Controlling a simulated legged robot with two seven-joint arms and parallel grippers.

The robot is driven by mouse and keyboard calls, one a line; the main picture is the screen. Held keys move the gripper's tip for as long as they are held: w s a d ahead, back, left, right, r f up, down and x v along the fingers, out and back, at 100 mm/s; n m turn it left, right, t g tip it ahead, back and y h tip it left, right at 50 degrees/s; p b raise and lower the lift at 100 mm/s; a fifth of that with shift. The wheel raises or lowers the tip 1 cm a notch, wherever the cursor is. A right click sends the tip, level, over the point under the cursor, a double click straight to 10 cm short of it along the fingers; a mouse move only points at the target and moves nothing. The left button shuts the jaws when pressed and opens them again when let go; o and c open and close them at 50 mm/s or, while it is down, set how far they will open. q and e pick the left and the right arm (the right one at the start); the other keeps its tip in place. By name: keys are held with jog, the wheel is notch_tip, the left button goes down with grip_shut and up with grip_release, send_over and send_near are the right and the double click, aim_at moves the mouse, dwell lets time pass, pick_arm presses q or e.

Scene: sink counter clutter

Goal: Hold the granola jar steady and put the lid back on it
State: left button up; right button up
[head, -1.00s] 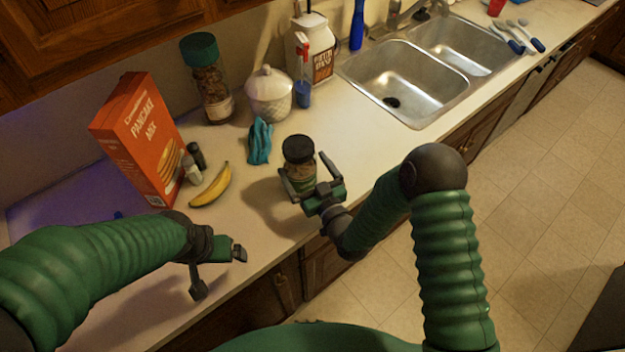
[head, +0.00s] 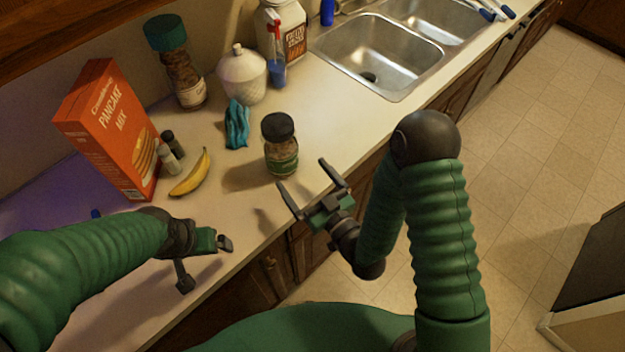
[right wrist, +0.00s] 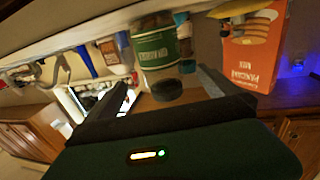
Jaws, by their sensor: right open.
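A clear jar with brown contents, a green label and a dark lid (head: 278,126) stands upright near the counter's front edge; I take this as the granola jar (head: 282,160). The lid sits on its mouth. My right gripper (head: 302,174) is open and empty, its fingers apart and pointing toward the jar from the front right, clear of it. In the right wrist view the jar (right wrist: 158,45) appears upside down beyond the open fingers, with the lid (right wrist: 166,90) lowest. My left gripper (head: 207,262) is open and empty over the counter's front left, away from the jar.
Behind the jar are a blue cloth (head: 237,125), a white lidded pot (head: 242,78) and a tall teal-lidded jar (head: 185,75). A banana (head: 190,175), small shakers (head: 169,158) and an orange pancake mix box (head: 108,130) lie left. The sink (head: 380,60) is at right.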

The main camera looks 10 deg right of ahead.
jog(key=shift+a, duration=0.1)
jog(key=shift+w+f+g, duration=0.25)
jog(key=shift+g, duration=0.05)
jog(key=d+f+g+h, duration=0.2)
jog(key=d, duration=0.1)
jog(key=w+d+f+g+h, duration=0.1)
jog(key=g, duration=0.1)
jog(key=shift+w+d, duration=0.1)
jog(key=shift+d, duration=0.25)
jog(key=s+d+r+m+g+h, duration=0.1)
jog(key=s+d+g, duration=0.3)
jog(key=s, duration=0.4)
jog(key=s+d+r+m+g+h, duration=0.1)
jog(key=s+d+m+g+h, duration=0.2)
jog(key=s+d+m+g, duration=0.1)
jog(key=s+d+g, duration=0.1)
jog(key=s+d, duration=0.1)
jog(key=s, duration=0.1)
jog(key=shift+s+d+h, duration=0.15)
jog(key=shift+s+h, duration=0.15)
jog(key=shift+s, duration=0.05)
jog(key=shift+r, duration=0.1)
